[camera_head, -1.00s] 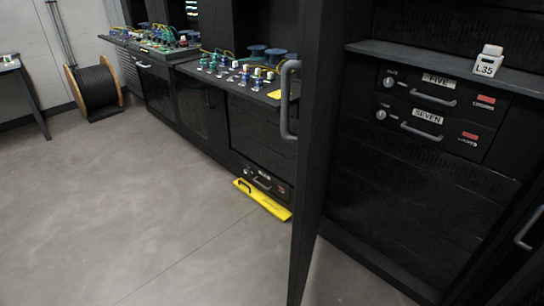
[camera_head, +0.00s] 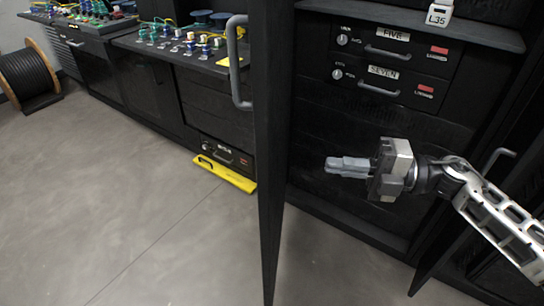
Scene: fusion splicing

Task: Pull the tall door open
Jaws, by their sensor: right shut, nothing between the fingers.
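The tall door (camera_head: 268,150) is a black panel seen nearly edge-on in the middle of the head view, standing open from its cabinet. Its grey bar handle (camera_head: 236,62) is on the left face, near the top. My right gripper (camera_head: 338,165) is shut and empty, pointing left, to the right of the door and in front of the open cabinet. It appears apart from the door and lower than the handle. My left gripper is not in view.
Drawers labelled FIVE (camera_head: 388,52) and SEVEN (camera_head: 378,79) sit inside the cabinet, with a white L35 tag (camera_head: 438,15) above. Another door handle (camera_head: 497,158) is at right. A yellow bar (camera_head: 224,174) lies by the left cabinets. The floor (camera_head: 110,215) at left is clear.

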